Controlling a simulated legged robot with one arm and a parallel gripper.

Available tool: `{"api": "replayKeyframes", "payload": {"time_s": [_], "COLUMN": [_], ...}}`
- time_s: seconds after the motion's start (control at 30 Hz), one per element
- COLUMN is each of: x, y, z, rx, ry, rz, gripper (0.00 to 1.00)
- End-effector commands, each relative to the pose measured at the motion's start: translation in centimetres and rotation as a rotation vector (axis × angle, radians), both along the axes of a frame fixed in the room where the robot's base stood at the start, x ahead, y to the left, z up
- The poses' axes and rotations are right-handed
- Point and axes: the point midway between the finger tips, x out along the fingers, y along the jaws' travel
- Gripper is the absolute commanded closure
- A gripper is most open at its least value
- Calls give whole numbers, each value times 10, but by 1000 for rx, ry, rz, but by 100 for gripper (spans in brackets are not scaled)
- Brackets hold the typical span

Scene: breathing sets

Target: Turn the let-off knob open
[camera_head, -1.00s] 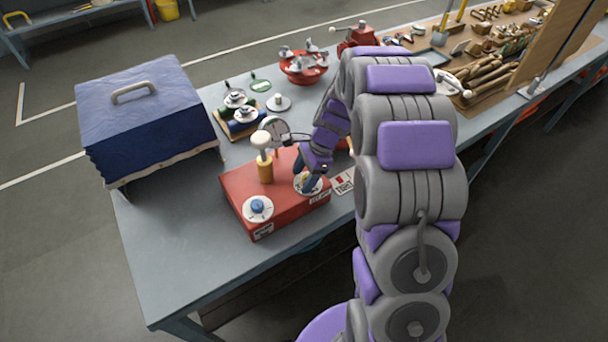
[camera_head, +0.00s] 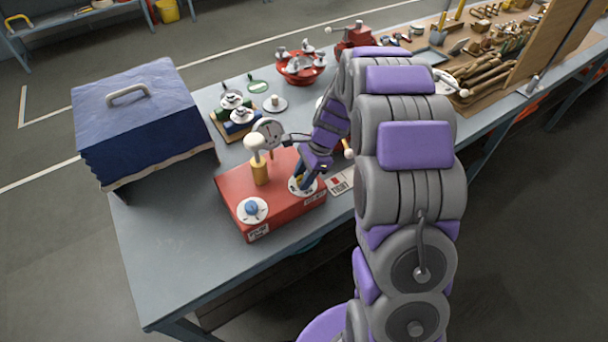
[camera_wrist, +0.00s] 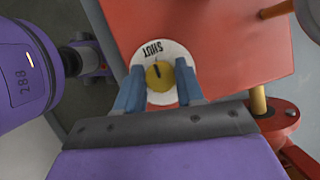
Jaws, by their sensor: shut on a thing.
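The yellow knob (camera_wrist: 160,75) sits on a white round dial on the red box (camera_head: 240,187). A black mark shows on the knob, and the word SHUT (camera_wrist: 153,48) is printed on the dial. In the wrist view the mark points up toward that word, a little to its right. My gripper (camera_wrist: 159,88) is shut on the knob, one blue finger on each side. In the head view my gripper (camera_head: 302,182) is at the box's right end and mostly hides this knob. A blue knob (camera_head: 251,208) on a second white dial is at the box's front left.
A white-topped brass post (camera_head: 260,170) and a round gauge (camera_head: 268,132) stand at the box. A blue covered case (camera_head: 140,125) stands to the left. Small valve parts (camera_head: 236,113) and a red bowl (camera_head: 300,68) lie behind. The table's front left is clear.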

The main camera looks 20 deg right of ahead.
Motion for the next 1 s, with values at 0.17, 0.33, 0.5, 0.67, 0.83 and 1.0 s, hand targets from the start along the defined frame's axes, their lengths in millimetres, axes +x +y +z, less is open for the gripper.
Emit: {"api": "replayKeyframes", "payload": {"time_s": [0.17, 0.33, 0.5, 0.67, 0.83, 1.0], "x": [2, 3, 4, 5, 6, 8], "y": [-2, -2, -3, -3, -3, -2], "z": [0, 1, 1, 1, 1, 1], "rx": [-2, -2, -4, -3, -5, -6], "ry": [-4, -3, -6, -6, -8, -12], "rz": [28, 110, 239, 390, 553, 713], "gripper": [93, 93, 93, 93, 93, 93]}}
